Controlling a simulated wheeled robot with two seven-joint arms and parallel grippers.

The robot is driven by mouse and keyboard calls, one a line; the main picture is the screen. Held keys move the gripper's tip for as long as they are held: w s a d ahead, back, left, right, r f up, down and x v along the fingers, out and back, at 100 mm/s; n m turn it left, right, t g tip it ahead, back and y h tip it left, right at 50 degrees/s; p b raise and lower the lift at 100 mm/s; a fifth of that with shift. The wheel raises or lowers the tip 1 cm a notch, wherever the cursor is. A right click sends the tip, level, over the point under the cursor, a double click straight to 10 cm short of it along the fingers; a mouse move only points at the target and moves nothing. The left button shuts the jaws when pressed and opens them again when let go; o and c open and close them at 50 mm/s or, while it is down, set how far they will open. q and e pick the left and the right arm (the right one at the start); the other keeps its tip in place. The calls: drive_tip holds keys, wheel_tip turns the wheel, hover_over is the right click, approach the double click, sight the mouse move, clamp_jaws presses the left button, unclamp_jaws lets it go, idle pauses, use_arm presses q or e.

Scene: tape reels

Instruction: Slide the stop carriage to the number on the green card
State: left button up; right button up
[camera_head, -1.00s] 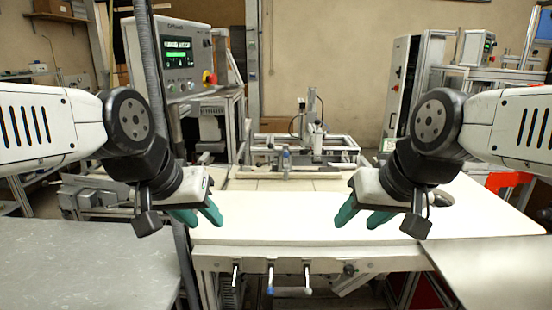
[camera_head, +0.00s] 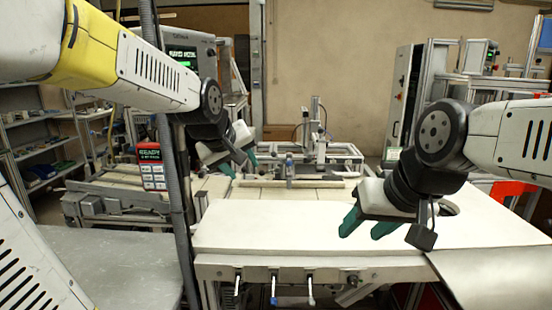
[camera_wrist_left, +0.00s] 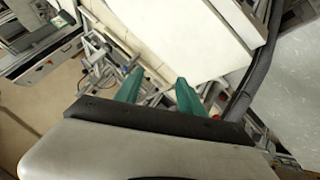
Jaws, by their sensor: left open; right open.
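My left gripper (camera_head: 240,164) is open and empty in the head view, over the left back part of the work surface. Its two green fingers also show apart in the left wrist view (camera_wrist_left: 158,88), with nothing between them. My right gripper (camera_head: 363,227) is open and empty above the right half of the white table. A pale rail (camera_head: 320,183) runs across behind the table. A small grey-blue upright piece (camera_head: 289,165) stands at it, apart from both grippers; I cannot tell whether it is the stop carriage. I cannot make out a green card or any number on one.
The white table (camera_head: 290,225) is bare in its middle. A dark vertical post or hose (camera_head: 168,150) stands left of it. A red-framed panel with a lit display (camera_head: 150,154) is beside that post. A metal frame machine (camera_head: 317,145) stands behind the rail.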

use_arm(q)
drive_tip(key=w+d+f+n+t+h, duration=0.1)
drive_tip(key=w+d+n, duration=0.2)
drive_tip(key=w, duration=0.7)
drive_tip(key=w+d+f+n+t+h, duration=0.1)
drive_tip(key=w+d+n, duration=0.3)
drive_tip(key=w, duration=0.5)
drive_tip(key=n+t+h, duration=0.2)
drive_tip(key=n+t, duration=0.2)
drive_tip(key=n, duration=0.7)
approach(273, 156)
drive_tip(key=s+d+r, duration=0.4)
drive_tip(key=s+d, duration=0.1)
drive_tip(key=d, duration=0.2)
drive_tip(key=w+a+f+n+t+y, duration=0.3)
drive_tip(key=w+a+f+n, duration=0.3)
drive_tip(key=n, duration=0.3)
drive_tip(key=shift+w+d+r, duration=0.1)
drive_tip(key=shift+w+d, duration=0.35)
drive_tip(key=shift+w, duration=0.85)
drive_tip(key=shift+w+d, duration=0.45)
drive_tip(key=shift+w, duration=0.85)
drive_tip(key=shift+w+d, duration=0.45)
drive_tip(key=shift+w, duration=0.85)
clamp_jaws()
